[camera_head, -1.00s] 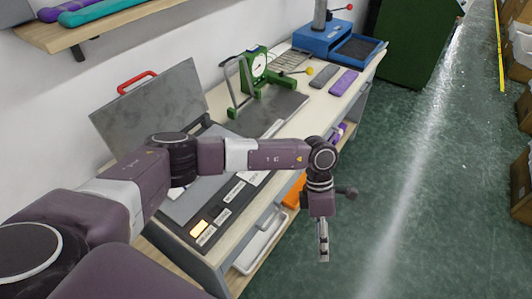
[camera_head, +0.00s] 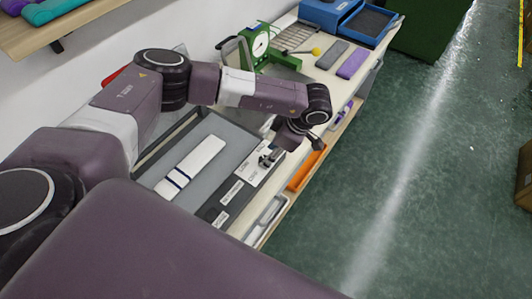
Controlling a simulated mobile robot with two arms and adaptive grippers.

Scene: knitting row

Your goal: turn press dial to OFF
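The press has a grey lower plate (camera_head: 222,150) with a white strip (camera_head: 190,168) bearing dark blue bands on it. Its raised lid is mostly hidden behind my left arm; part of its red handle (camera_head: 112,77) shows. The black front panel (camera_head: 211,211) carries white labels. My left gripper (camera_head: 268,160) points down and left over the far end of this panel, at the white label plate (camera_head: 251,171). The dial cannot be made out; the gripper may cover it. The fingers are too small to tell open from shut, or whether they touch anything. My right gripper is not in view.
A green stand with a round gauge (camera_head: 260,45) is behind the press. A grey pad (camera_head: 332,55) and a purple pad (camera_head: 353,64) lie near a blue tray (camera_head: 369,23). An orange bin (camera_head: 306,169) is below the bench edge.

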